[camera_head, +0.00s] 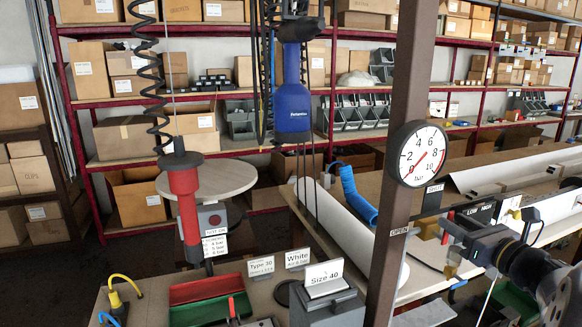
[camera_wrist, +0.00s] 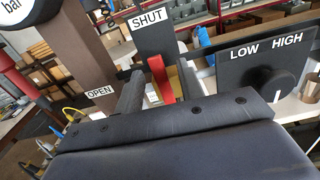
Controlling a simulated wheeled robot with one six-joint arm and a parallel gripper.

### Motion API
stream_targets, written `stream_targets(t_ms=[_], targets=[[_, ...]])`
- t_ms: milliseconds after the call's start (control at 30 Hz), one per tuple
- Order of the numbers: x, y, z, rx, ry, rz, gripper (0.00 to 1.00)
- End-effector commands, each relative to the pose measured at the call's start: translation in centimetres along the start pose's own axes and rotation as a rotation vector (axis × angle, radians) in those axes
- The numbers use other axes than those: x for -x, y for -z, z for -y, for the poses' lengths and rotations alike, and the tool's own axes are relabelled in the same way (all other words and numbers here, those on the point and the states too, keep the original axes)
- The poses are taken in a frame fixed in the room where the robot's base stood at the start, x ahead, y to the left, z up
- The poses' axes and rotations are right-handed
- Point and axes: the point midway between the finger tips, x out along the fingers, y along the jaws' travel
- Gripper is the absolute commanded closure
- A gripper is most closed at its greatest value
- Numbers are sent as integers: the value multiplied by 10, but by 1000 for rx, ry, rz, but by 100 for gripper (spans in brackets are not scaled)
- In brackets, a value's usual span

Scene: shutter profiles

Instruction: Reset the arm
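My gripper (camera_head: 453,236) is at the right in the head view, at the end of my dark arm, pointing left toward the brown post. In the wrist view its two dark fingers (camera_wrist: 160,88) stand apart, with a red lever (camera_wrist: 163,78) seen between them. A gap shows beside the lever, and nothing looks gripped. Whether the fingers reach around the lever or stop in front of it is unclear. The lever appears just below the SHUT plate (camera_wrist: 148,22); the OPEN label (camera_wrist: 99,92) is on the post to the left.
The brown post (camera_head: 394,190) carries a pressure gauge (camera_head: 420,154) close to my gripper. A LOW/HIGH panel with a black knob (camera_wrist: 284,88) is to the right in the wrist view. A white tube (camera_head: 340,225) lies on the bench; a blue tool (camera_head: 292,100) hangs above.

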Motion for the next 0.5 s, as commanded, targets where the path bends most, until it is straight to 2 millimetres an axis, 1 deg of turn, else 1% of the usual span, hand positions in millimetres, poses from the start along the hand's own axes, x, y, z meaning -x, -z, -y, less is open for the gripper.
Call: stream_targets(t_ms=[33, 200, 267, 500], targets=[[-12, -2, -1, -2, -5, -1, 64], [-44, -2, -1, -2, -4, -1, 64], [-42, 4, -3, 45, 0, 1, 64], [-41, 3, -9, 163, 1, 0, 64]])
